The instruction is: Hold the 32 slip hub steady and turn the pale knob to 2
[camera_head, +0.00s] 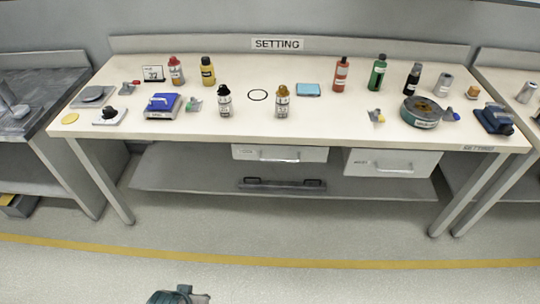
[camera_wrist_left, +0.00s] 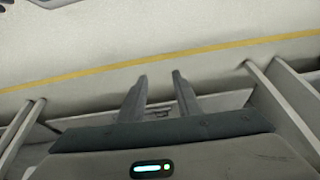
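I cannot tell for certain which thing is the 32 slip hub. A round teal-and-brown drum (camera_head: 422,112) with a pale label sits at the table's right. A blue unit on a grey base (camera_head: 163,105) stands at the left, and a dark blue unit (camera_head: 494,119) at the far right. No pale knob or its setting is readable. A small number card (camera_head: 153,74) stands at the back left, its digits unclear. My left gripper (camera_wrist_left: 160,76) shows in the left wrist view, fingers apart and empty, over the floor away from the tabletop. My right gripper is not seen.
The cream table (camera_head: 315,119) carries several bottles, a black ring (camera_head: 258,95) and a light blue block (camera_head: 308,90). Two drawers (camera_head: 280,153) hang under its front edge. A lower shelf (camera_head: 345,187) holds a dark bar.

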